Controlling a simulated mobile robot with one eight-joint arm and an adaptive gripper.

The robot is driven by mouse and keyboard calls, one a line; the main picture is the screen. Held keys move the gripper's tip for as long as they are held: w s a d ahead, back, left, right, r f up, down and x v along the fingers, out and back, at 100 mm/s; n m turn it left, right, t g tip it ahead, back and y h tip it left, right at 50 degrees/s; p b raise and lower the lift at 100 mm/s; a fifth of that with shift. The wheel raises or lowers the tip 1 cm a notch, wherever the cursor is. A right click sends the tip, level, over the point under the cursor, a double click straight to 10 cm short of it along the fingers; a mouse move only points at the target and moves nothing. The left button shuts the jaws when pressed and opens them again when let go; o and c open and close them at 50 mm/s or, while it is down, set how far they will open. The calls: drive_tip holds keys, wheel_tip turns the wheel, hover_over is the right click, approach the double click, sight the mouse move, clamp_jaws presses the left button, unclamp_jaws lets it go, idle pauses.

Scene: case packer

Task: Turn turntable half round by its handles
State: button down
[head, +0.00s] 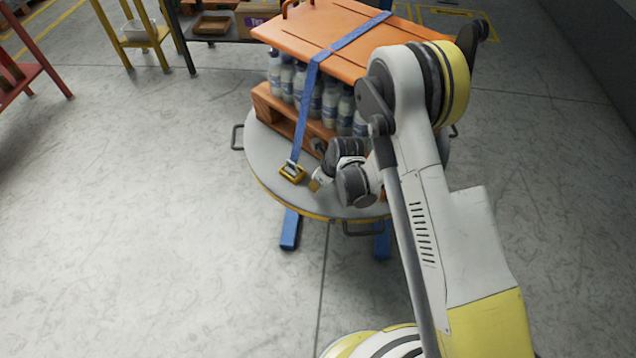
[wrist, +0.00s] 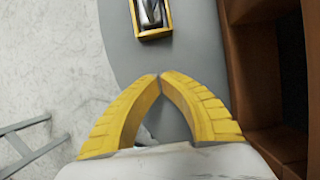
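The turntable (head: 262,165) is a round grey disc with a yellow rim. It bears a wooden pallet of bottles under an orange cover. One grey handle (head: 237,137) juts from its left edge, another handle (head: 363,229) from the front, and part of a third (head: 453,131) shows at the right behind my arm. My gripper (head: 314,186) is over the front left of the disc, near the strap buckle (head: 292,173) and inward of the handles. In the wrist view, the yellow fingers of my gripper (wrist: 160,76) meet at their tips with nothing between them. A grey bar, perhaps a handle (wrist: 22,140), shows at lower left.
A blue strap (head: 309,105) runs over the load to the buckle, which also shows in the wrist view (wrist: 153,34). The pallet (head: 270,103) stands close to my gripper. Blue legs (head: 290,230) jut below the disc.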

sight(307, 186)
drive_tip(key=x, duration=0.2)
drive_tip(key=shift+f+b, duration=0.25)
drive_tip(key=shift+b, duration=0.05)
drive_tip(key=shift+w+a+b, duration=0.5)
drive_tip(key=shift+w+a, duration=0.25)
drive_tip(key=shift+a, duration=0.3)
drive_tip(key=shift+w+a+r, duration=0.15)
drive_tip(key=shift+w+a, duration=0.3)
drive_tip(key=shift+a, duration=0.25)
drive_tip(key=shift+w+a, duration=0.1)
